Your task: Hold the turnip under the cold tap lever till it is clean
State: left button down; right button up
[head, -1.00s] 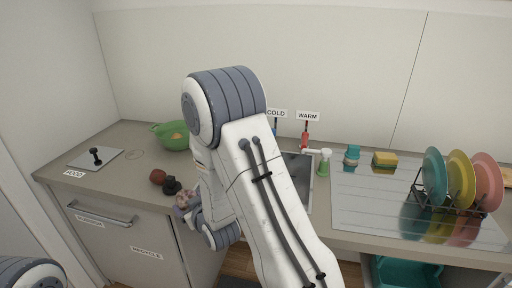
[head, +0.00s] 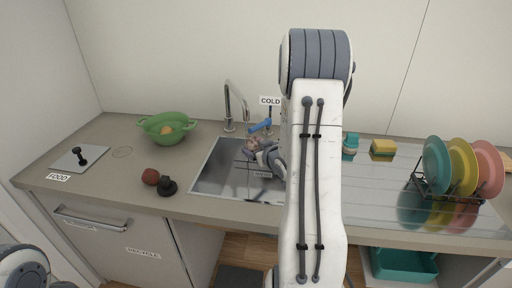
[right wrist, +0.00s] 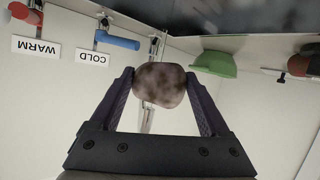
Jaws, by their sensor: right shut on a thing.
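The turnip (right wrist: 160,84), pale with brown dirt blotches, is pinched between the two fingers of my right gripper (right wrist: 159,78). In the head view the turnip (head: 251,145) and the gripper (head: 257,147) are over the sink (head: 225,178), partly hidden by my wrist. The blue cold tap lever (head: 260,126) is just behind them under the COLD sign (head: 270,101); it also shows in the right wrist view (right wrist: 118,41). The curved metal tap (head: 236,100) stands left of the lever. I see no water running. My left gripper is out of view.
A green colander (head: 166,127) with something orange inside stands at the back left. A reddish-brown round item (head: 150,176) and a black knob (head: 167,187) are near the front edge. Right are a yellow sponge (head: 383,147) and a plate rack (head: 455,191). My arm hides the warm lever.

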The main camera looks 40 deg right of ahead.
jog(key=w+d+p, duration=0.1)
jog(key=w+d, duration=0.1)
jog(key=w, duration=0.4)
jog(key=shift+w, duration=0.4)
dwell(1.9)
jog(key=shift+s+a+b, duration=0.15)
jog(key=shift+s+a, duration=0.2)
jog(key=shift+s, duration=0.85)
jog(key=shift+s+a+b, duration=0.2)
jog(key=shift+s+a, duration=0.1)
jog(key=shift+s, duration=0.85)
jog(key=shift+s+a+b, duration=0.15)
jog(key=shift+s+a, duration=0.2)
jog(key=shift+s, duration=0.85)
jog(key=w+a+f+n+y, duration=0.1)
jog(key=w+a+y, duration=0.1)
jog(key=a, duration=1.1)
jog(key=w+a+f+n+y, duration=0.2)
jog(key=a, duration=1.2)
jog(key=shift+w+a+t, duration=0.15)
jog(key=shift+w+t, duration=0.1)
jog(key=shift+t, duration=0.05)
